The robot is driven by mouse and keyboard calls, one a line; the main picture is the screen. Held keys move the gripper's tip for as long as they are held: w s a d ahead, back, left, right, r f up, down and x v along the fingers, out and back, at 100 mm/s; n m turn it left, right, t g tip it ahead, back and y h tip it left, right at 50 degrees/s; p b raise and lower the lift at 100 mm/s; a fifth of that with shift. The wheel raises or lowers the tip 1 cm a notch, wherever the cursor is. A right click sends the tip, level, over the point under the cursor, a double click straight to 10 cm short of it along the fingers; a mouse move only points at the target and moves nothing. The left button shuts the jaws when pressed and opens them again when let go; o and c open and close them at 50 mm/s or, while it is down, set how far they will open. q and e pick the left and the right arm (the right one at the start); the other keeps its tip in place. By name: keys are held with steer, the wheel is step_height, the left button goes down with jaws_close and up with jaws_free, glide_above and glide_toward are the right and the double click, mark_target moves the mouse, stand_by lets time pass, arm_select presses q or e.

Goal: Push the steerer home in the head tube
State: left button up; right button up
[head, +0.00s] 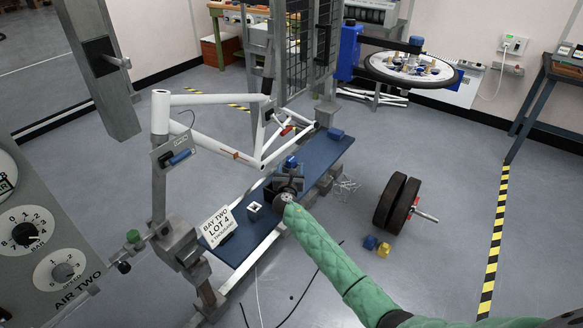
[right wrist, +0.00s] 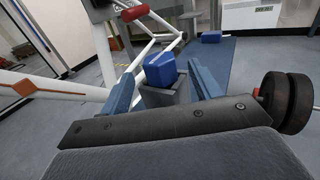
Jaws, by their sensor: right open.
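The white bicycle frame (head: 212,143) is held above a blue bench. Its upright head tube (head: 160,112) is at the frame's left end. A grey post stands below the head tube; I cannot tell whether it is the steerer, nor how far anything sits inside the tube. My right gripper (head: 287,184) is open over the bench, well to the right of the head tube. In the right wrist view its fingers (right wrist: 165,88) stand either side of a blue block (right wrist: 160,70) on a grey post; contact cannot be told. My left gripper is not in view.
The blue bench (head: 240,243) carries a "BAY TWO LOT 4" card (head: 217,228). A grey dial panel (head: 45,240) stands at the left. Black weight discs (head: 390,203) and small blue and yellow blocks lie on the floor at right.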

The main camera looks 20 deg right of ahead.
steer(key=shift+x, duration=1.25)
steer(key=c, duration=1.3)
step_height(320, 180, up, 10)
steer(key=o, duration=0.7)
steer(key=c, duration=0.3)
steer(key=shift+s, duration=0.1)
